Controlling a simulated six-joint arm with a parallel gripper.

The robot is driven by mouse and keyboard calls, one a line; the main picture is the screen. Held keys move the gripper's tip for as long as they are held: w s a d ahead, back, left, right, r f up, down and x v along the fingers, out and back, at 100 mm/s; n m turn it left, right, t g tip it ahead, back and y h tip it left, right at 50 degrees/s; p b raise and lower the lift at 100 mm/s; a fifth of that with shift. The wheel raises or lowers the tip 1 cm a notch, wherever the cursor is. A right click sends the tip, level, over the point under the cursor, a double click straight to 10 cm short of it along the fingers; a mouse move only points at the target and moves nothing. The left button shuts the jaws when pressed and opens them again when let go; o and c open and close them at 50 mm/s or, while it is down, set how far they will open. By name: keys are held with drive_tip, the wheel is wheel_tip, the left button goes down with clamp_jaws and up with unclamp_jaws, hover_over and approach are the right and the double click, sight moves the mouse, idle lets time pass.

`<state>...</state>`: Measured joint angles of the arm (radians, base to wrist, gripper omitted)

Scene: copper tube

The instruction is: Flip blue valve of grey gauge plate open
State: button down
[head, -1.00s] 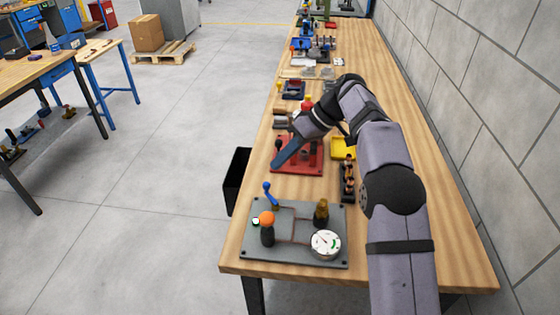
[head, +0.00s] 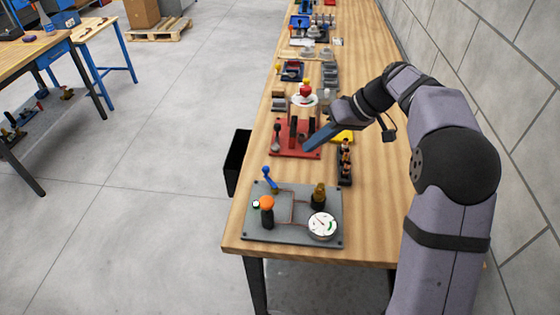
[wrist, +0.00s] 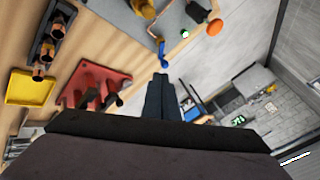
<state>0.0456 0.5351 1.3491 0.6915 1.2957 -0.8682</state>
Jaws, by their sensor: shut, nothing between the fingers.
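The grey gauge plate (head: 274,228) lies at the near end of the bench in the head view. The blue valve (head: 267,176) stands at its far left corner, its lever tilted up. An orange knob (head: 267,202), a brass fitting (head: 319,195) and a white round gauge (head: 323,225) are also on the plate. In the wrist view the blue valve (wrist: 162,52) shows at the top, beyond the fingertips and apart from them. My gripper (head: 307,147) is shut and empty, over the red plate (head: 283,150) behind the grey plate. It also shows in the wrist view (wrist: 161,80).
A black rack with copper-coloured fittings (head: 345,165) and a yellow tray (head: 343,136) lie right of the red plate. A black bin (head: 237,160) stands off the bench's left edge. Tall parts rise from the red plate near my gripper. A wall borders the right.

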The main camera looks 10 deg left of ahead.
drive_tip(key=shift+w+d+f+m+t, duration=0.25)
drive_tip(key=shift+w+f+t, duration=0.1)
drive_tip(key=shift+w+f, duration=0.25)
drive_tip(key=shift+w+d+f+m+t, duration=0.15)
drive_tip(key=shift+w+f+m+t, duration=0.1)
drive_tip(key=shift+w+f+t, duration=0.25)
drive_tip(key=shift+f, duration=0.1)
drive_tip(key=shift+a, duration=0.1)
drive_tip(key=p+x, duration=0.3)
drive_tip(key=x, duration=0.6)
drive_tip(key=shift+s+f+p, duration=0.2)
drive_tip(key=shift+p, duration=0.1)
drive_tip(key=a+p, duration=0.1)
drive_tip(key=s+a+p, duration=0.1)
drive_tip(key=shift+a+f, duration=0.2)
drive_tip(key=shift+a, duration=0.15)
drive_tip(key=shift+s+a+f, duration=0.15)
drive_tip(key=shift+s+a, duration=0.05)
drive_tip(key=shift+a, duration=0.35)
